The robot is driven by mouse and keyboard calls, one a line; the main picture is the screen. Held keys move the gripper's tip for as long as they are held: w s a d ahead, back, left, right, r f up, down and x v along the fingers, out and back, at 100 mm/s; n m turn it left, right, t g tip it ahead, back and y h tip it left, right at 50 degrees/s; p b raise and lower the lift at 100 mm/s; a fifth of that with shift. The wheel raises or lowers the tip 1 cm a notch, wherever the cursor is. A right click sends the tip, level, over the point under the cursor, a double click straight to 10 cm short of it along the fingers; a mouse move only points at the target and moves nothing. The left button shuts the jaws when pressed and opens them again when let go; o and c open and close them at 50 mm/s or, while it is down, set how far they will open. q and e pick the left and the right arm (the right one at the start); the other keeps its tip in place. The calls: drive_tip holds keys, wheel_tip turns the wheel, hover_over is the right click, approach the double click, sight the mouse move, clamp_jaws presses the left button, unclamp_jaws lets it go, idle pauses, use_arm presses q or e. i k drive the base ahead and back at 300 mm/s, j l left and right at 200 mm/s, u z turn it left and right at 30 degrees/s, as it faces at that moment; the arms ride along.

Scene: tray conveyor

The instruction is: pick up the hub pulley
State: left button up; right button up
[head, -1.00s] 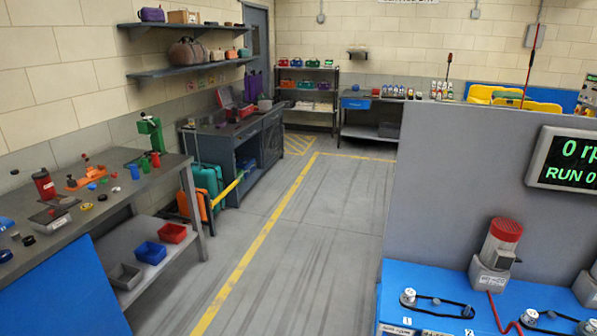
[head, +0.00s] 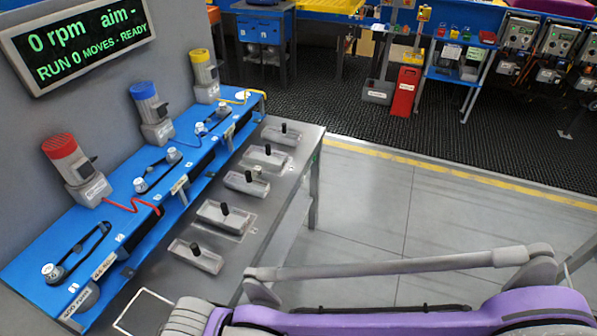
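Several small silver pulleys sit on the blue bench top at the left of the head view, in pairs with black belts. One is at the near end (head: 52,271), one is by the middle motor (head: 139,184), and one is farther back (head: 200,129). I cannot tell which of them, if any, is the hub pulley. Neither of my grippers is in view. A purple and grey arm link, which seems to be mine, crosses the lower right.
A red motor (head: 64,151), a blue motor (head: 146,100) and a yellow motor (head: 202,66) stand on the blue bench. Several grey trays with black knobs, one nearest (head: 193,257), lie on a grey table. A display (head: 78,42) reads "0 rpm". Open floor (head: 370,195) lies right.

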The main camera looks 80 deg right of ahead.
sight(257, 170)
drive_tip(key=z, duration=2.4)
drive_tip(key=l, duration=0.6)
drive_tip(key=i+l, duration=0.3)
drive_tip(key=l, duration=0.2)
drive_tip(key=i+l+z, duration=0.15)
drive_tip(key=i+l, duration=0.15)
drive_tip(key=l, duration=0.2)
